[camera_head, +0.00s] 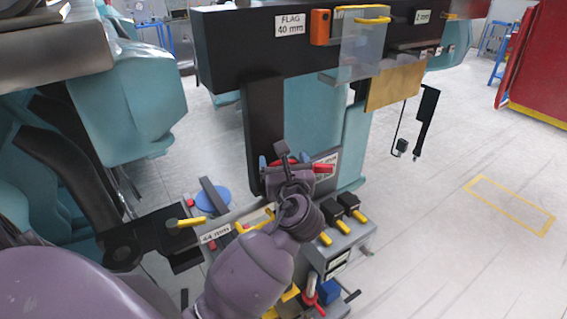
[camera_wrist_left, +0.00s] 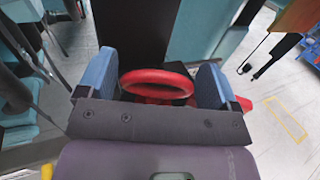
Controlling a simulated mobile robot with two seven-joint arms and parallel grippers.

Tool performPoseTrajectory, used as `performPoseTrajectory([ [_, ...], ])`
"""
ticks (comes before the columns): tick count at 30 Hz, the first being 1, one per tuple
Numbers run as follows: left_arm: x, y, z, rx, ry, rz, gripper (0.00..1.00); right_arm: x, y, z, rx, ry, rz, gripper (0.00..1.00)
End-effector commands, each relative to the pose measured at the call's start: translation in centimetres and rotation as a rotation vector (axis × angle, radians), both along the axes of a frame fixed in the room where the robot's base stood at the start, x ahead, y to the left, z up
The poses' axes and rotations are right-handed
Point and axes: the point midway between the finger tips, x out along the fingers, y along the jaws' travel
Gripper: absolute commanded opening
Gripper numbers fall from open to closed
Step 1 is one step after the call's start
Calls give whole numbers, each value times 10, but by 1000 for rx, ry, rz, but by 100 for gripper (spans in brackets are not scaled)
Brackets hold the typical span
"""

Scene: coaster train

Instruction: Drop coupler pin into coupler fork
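My left gripper (camera_head: 284,160) is at the middle of the head view, its arm coming in from the lower left. In the left wrist view its blue fingers (camera_wrist_left: 156,85) stand wide apart. A red ring (camera_wrist_left: 157,83) lies between them, nearly filling the gap; thin gaps seem to show at its sides. It may be the coupler pin's handle, but no pin shaft shows. The ring is mostly hidden behind my wrist in the head view. A dark flat piece with a round hole (camera_head: 122,254) lies at left; I cannot tell whether it is the coupler fork. My right gripper is not in view.
A black beam labelled "FLAG 40 mm" (camera_head: 240,58) and a dark post (camera_head: 264,125) stand close behind the gripper. A grey block with yellow pegs (camera_head: 352,238) is at its right. A tan plate (camera_head: 394,87) hangs from the beam. Open floor lies at right.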

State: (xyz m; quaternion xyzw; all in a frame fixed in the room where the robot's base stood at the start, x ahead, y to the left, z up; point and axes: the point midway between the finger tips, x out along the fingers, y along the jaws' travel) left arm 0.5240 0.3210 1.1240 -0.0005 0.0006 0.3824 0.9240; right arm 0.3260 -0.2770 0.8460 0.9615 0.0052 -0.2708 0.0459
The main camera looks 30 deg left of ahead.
Motion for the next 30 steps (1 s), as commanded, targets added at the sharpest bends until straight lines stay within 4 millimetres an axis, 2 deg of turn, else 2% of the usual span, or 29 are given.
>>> performPoseTrajectory([
  [1, 0, 0, 0, 0, 0, 0, 93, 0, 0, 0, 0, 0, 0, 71],
  [3, 0, 0, 0, 0, 0, 0, 100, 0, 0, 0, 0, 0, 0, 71],
  [14, -7, -7, -2, -1, 3, -2, 100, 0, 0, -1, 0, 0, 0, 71],
  [30, -68, -68, -1, -1, 1, -1, 100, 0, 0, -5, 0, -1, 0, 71],
])
